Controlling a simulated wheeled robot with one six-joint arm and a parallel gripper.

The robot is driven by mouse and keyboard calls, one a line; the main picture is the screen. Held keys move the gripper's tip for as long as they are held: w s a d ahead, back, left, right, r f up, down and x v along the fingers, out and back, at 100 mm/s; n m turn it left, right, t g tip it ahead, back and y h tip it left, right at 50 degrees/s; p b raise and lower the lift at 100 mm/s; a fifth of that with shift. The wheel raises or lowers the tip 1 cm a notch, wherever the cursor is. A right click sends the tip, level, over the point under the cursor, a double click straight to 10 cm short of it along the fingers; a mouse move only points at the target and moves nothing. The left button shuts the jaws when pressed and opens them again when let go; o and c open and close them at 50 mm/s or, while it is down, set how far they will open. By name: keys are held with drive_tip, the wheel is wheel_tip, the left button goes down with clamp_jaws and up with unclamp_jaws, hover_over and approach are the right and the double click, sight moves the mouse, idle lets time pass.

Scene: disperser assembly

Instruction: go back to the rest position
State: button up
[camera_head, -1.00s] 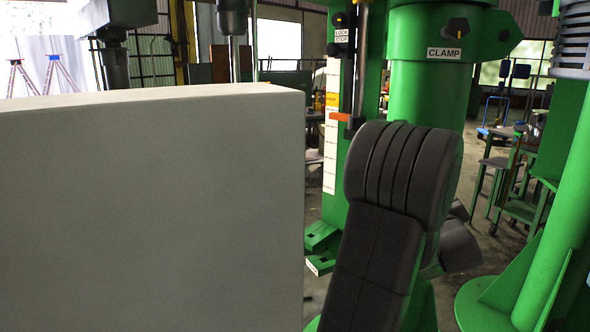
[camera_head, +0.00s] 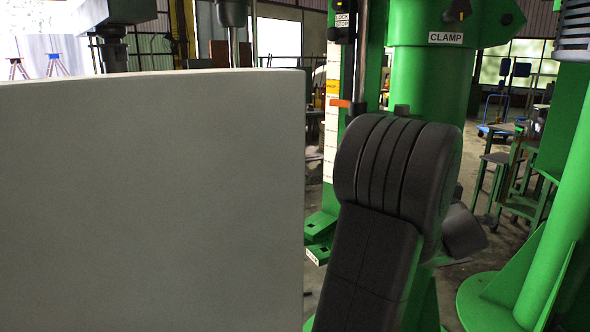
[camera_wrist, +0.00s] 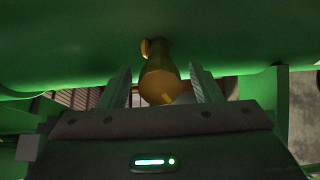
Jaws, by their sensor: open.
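In the wrist view my gripper (camera_wrist: 161,68) is open, with one finger on each side of the picture's middle. A yellow-brown knob or lever (camera_wrist: 158,80) shows between the fingers, with gaps on both sides. I cannot tell how deep it sits between them. Behind it is a broad green machine surface (camera_wrist: 80,35). In the head view my dark arm (camera_head: 395,170) is bent in front of the green machine column (camera_head: 430,85) with the CLAMP label (camera_head: 445,38). My gripper is hidden there.
A large pale surface blocks the head view's left half. A slim post with an orange pointer (camera_head: 341,103) stands beside a scale (camera_head: 331,120). Another green column (camera_head: 555,230) stands at right. Carts and tables (camera_head: 515,180) are farther back, with some bare floor between.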

drive_tip(key=n, duration=0.5)
drive_tip(key=shift+n, duration=0.3)
idle(0.4)
